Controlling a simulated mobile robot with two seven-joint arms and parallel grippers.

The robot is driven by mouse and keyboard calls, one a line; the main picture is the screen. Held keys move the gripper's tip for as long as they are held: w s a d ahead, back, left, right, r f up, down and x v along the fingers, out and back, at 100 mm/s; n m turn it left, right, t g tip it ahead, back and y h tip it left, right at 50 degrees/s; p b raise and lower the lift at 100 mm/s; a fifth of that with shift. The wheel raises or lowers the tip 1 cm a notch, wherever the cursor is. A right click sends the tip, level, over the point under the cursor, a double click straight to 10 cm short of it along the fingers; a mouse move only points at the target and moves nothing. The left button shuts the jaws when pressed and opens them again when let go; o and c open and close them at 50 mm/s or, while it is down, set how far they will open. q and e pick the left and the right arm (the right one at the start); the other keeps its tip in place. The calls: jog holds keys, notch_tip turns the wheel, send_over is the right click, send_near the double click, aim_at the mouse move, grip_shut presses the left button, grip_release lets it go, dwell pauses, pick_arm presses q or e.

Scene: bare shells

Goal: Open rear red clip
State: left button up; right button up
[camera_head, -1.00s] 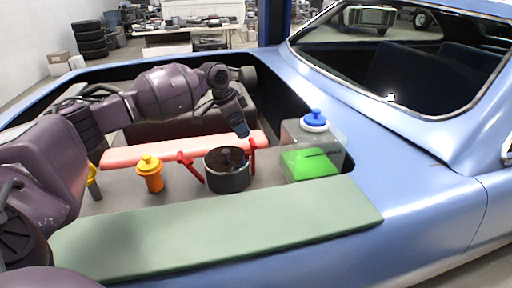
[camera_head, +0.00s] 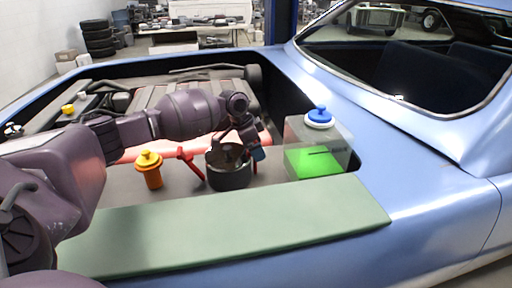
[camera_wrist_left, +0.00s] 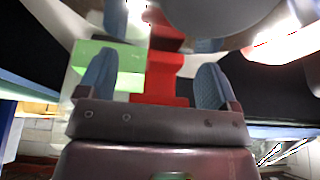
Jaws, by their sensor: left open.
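A dark round canister (camera_head: 229,171) stands in the engine bay. One red clip (camera_head: 188,161) shows on its left side. The clip on its far right side is mostly hidden behind my left gripper (camera_head: 257,150) in the head view. In the left wrist view a red clip (camera_wrist_left: 160,80) lies between the two blue fingertips of the left gripper (camera_wrist_left: 153,80). The fingers are apart, one on each side of the red part, and I cannot tell whether they touch it. My right gripper is not in view.
An orange-capped filler (camera_head: 149,168) stands left of the canister. A clear tank with green liquid (camera_head: 318,160) and a blue cap (camera_head: 319,115) stands close on the right. A green pad (camera_head: 225,228) covers the near fender. The blue car body surrounds the bay.

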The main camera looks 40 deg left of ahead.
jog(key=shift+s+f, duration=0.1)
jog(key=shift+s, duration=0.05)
pick_arm(q)
jog(key=shift+c, duration=0.8)
jog(key=c, duration=0.9)
jog(key=shift+w+d+f+g+y, duration=0.2)
jog(key=shift+w+d+g+y, duration=0.8)
jog(key=shift+g, duration=0.1)
jog(key=shift+c, duration=0.3)
jog(key=shift+w+d+f, duration=0.1)
jog(key=shift+w+d, duration=0.1)
jog(key=shift+w, duration=0.05)
jog(key=shift+w+d+f, duration=0.35)
jog(key=shift+w+d, duration=0.05)
jog(key=shift+w, duration=0.05)
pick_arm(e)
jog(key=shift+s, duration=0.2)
